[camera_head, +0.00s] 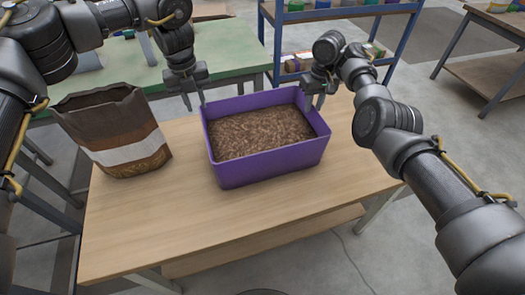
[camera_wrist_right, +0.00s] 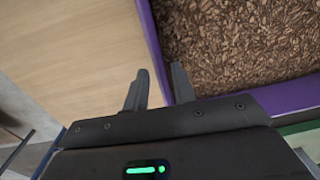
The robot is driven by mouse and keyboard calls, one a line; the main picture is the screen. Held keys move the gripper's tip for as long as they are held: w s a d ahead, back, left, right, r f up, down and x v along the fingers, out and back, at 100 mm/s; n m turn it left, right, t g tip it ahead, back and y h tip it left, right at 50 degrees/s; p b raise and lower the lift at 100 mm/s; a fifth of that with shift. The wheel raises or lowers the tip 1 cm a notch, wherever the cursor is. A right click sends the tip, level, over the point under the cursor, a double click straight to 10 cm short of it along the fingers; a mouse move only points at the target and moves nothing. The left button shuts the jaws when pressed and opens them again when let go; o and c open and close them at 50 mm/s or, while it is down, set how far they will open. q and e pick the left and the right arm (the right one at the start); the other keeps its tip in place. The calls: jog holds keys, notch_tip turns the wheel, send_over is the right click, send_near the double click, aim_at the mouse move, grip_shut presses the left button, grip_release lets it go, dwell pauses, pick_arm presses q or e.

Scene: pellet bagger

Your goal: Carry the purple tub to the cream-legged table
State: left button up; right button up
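The purple tub (camera_head: 270,160), full of brown pellets, sits upright on a wooden-topped table (camera_head: 225,222). My left gripper (camera_head: 194,102) is open at the tub's back left corner, with its fingers apart near the rim. My right gripper (camera_head: 316,97) is at the tub's right rim. In the right wrist view its fingers (camera_wrist_right: 158,88) are apart, one on each side of the purple wall (camera_wrist_right: 152,45); I see no clear grip. No table with clearly cream legs can be made out.
A brown paper sack (camera_head: 115,135) stands open left of the tub. A green-topped table (camera_head: 130,62) is behind, and a blue shelf rack (camera_head: 408,40) stands further back. Another wooden table (camera_head: 500,22) is at far right. Grey floor lies between.

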notch_tip(320, 180, up, 8)
jog(key=shift+d+r, duration=0.2)
jog(key=shift+d, duration=0.05)
dwell(0.5)
